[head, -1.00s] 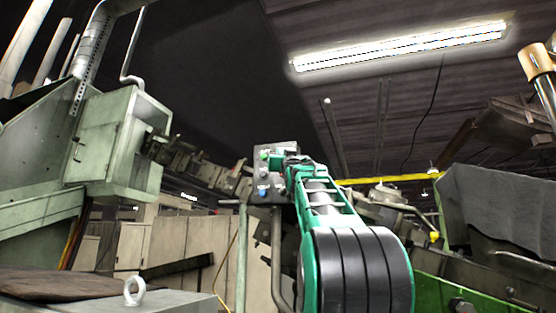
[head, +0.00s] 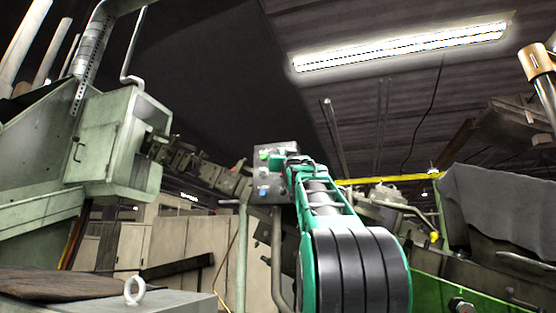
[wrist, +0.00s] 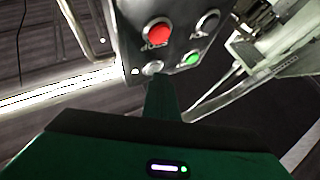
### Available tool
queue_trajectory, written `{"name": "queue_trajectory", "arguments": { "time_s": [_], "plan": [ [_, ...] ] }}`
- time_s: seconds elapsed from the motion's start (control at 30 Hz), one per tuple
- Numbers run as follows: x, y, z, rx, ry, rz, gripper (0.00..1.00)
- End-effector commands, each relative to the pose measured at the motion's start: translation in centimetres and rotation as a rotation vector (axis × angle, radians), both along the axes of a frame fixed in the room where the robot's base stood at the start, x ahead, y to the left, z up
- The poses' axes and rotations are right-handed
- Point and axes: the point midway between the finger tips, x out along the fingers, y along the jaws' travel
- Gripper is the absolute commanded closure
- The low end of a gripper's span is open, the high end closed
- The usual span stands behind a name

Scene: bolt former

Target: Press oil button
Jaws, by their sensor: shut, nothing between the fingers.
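A dark grey control panel (head: 262,178) stands in the middle of the head view, with green and blue buttons visible on its face. In the wrist view the panel (wrist: 178,50) shows a red button (wrist: 158,32), a black button (wrist: 207,22), a green button (wrist: 190,58) and a pale button (wrist: 152,68). The labels are too small to read, so I cannot tell which is the oil button. My gripper (wrist: 165,80) is shut and empty, with its tip just below the pale and green buttons. Contact with the panel cannot be told.
A pale green machine cabinet (head: 118,150) stands at the left. A grey metal box with a ring bolt (head: 134,290) is at the lower left. Pipes stand below the panel. Green machinery and a dark cloth (head: 495,210) are at the right.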

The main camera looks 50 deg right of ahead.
Motion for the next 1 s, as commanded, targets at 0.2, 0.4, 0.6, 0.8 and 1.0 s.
{"name": "queue_trajectory", "arguments": {
  "time_s": [0.2,0.4,0.6,0.8,1.0],
  "plan": [
    [-0.4,1.0,0.0,0.001,0.0,0.002,1.0],
    [-0.5,1.4,-0.1,0.001,0.001,0.0,1.0],
    [-0.5,1.4,-0.1,0.001,0.001,0.0,1.0],
    [-1.0,2.5,0.0,0.0,-0.001,0.002,1.0],
    [-1.7,4.0,0.0,0.001,-0.001,0.002,1.0]
  ]
}}
